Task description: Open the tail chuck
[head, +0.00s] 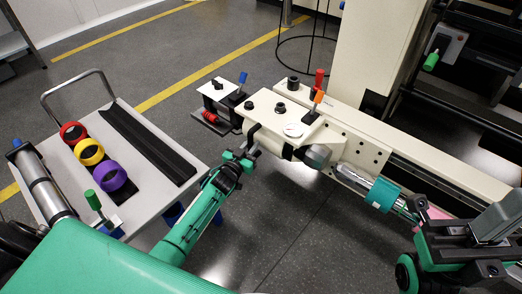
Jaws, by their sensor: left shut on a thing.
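The cream tail unit (262,108) stands in the middle of the head view. A grey round chuck nose (318,155) sticks out on its near right side. A lever with an orange grip (318,97) rises from its top. My left gripper (250,152) is at the unit's near left edge, shut on a small part that its fingers mostly hide. A metal shaft with a teal sleeve (382,195) lies right of the chuck nose; whether they touch is unclear. My right arm's end is at the lower right; its fingers cannot be made out.
A grey cart (150,207) at left carries red (73,133), yellow (89,151) and purple (110,176) rings and a black rail. A red-grip lever (320,76) and a blue-grip lever (241,80) stand near the unit. The cream machine bed (430,160) runs right. Floor shows between cart and machine.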

